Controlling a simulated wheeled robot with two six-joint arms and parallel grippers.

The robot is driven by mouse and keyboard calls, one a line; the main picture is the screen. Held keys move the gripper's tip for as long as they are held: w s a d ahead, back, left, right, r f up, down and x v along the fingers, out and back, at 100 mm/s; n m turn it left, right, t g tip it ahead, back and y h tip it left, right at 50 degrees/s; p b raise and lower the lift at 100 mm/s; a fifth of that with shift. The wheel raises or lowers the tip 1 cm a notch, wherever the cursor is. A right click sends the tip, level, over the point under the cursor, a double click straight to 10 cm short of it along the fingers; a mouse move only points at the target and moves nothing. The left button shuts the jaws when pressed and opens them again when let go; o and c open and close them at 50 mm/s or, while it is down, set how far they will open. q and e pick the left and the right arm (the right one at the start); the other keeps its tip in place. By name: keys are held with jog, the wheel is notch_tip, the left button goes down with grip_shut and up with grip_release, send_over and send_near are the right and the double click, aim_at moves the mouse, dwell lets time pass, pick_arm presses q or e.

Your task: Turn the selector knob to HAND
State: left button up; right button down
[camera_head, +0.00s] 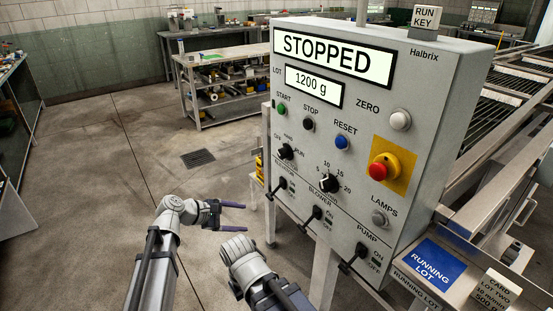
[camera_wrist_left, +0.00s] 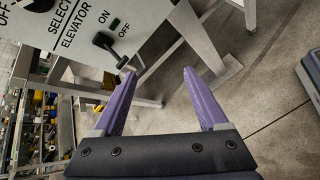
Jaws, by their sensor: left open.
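The selector knob (camera_head: 286,151) is a black knob on the left of the grey panel's face (camera_head: 375,135), with OFF, HAND and RUN printed around it. Its pointer is too small to read for sure. In the left wrist view, a black part at the top edge (camera_wrist_left: 38,4), above the SELECTOR label, looks like this knob, mostly cut off. My left gripper (camera_head: 243,218) is open and empty, its purple fingers apart, to the left of the panel and lower than the knob, touching nothing. It also shows in the left wrist view (camera_wrist_left: 160,76). My right gripper does not show.
Below the knob sit the black elevator (camera_head: 276,188), blower (camera_head: 310,218) and pump (camera_head: 354,258) levers. The red emergency button (camera_head: 382,167) is on the right. The display (camera_head: 334,56) reads STOPPED. A workbench (camera_head: 220,85) stands behind; the floor on the left is clear.

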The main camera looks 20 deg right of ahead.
aim_at(280, 155)
pick_arm(q)
jog(key=w+d+r+n+t+h, duration=0.3)
jog(key=w+d+r+n+h, duration=0.4)
jog(key=w+r+n, duration=0.4)
jog(key=shift+y, duration=0.4)
jog(key=shift+s+d+r+x, duration=0.1)
jog(key=shift+s+r+x, duration=0.1)
jog(key=shift+x, duration=1.25)
jog(key=shift+s+d+r+x, duration=0.1)
jog(key=shift+s+x, duration=0.15)
jog(key=shift+x, duration=1.15)
jog(key=shift+s+d+r+x, duration=0.1)
jog(key=shift+s+x, duration=0.1)
jog(key=shift+x, duration=1.25)
jog(key=shift+a, duration=0.1)
grip_shut()
